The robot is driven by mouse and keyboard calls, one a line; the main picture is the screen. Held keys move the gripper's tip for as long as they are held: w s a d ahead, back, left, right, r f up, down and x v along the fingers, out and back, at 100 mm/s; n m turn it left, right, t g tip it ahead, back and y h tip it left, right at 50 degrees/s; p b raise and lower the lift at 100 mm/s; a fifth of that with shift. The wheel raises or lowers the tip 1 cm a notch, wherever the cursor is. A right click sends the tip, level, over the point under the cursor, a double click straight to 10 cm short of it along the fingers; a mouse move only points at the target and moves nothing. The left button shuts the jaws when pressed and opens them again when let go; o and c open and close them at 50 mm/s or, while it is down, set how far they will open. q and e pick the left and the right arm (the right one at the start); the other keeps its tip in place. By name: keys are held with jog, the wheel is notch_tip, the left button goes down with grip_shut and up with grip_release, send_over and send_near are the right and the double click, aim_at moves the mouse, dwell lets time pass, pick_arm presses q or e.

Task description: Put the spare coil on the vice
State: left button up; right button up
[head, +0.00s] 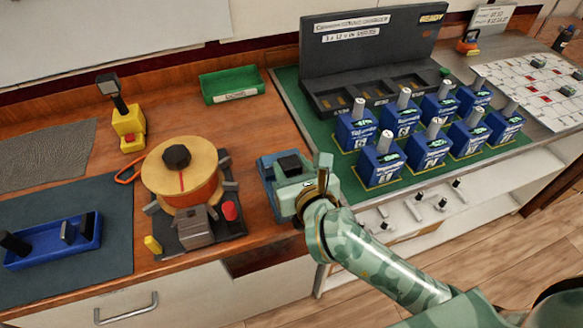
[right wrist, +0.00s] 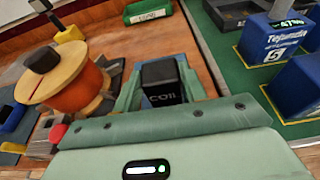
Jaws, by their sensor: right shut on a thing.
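The spare coil (head: 290,164) is a small black block. In the right wrist view the coil (right wrist: 161,82) shows lettering that looks like "COIL". I cannot tell whether the coil touches the bench. A grey blocky fixture (head: 193,226), which seems to be the vice, stands on a dark base left of the gripper. It shows partly at the left edge of the right wrist view (right wrist: 42,136). My left gripper is out of view.
A large orange-wound spool (head: 182,172) stands behind the fixture, with a red knob (head: 230,210) beside it. A yellow stand (head: 128,124) and green tray (head: 232,83) are behind. A blue tray (head: 60,241) lies left.

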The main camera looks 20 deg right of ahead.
jog(key=shift+a+f, duration=0.3)
jog(key=shift+d+f+b, duration=0.1)
jog(key=shift+f+b, duration=0.15)
jog(key=shift+b, duration=0.05)
jog(key=o, duration=0.8)
jog(key=shift+c, duration=0.2)
jog(key=o, duration=0.4)
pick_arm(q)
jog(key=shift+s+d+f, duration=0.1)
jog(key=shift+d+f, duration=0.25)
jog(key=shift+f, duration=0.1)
pick_arm(e)
jog(key=shift+f, duration=0.1)
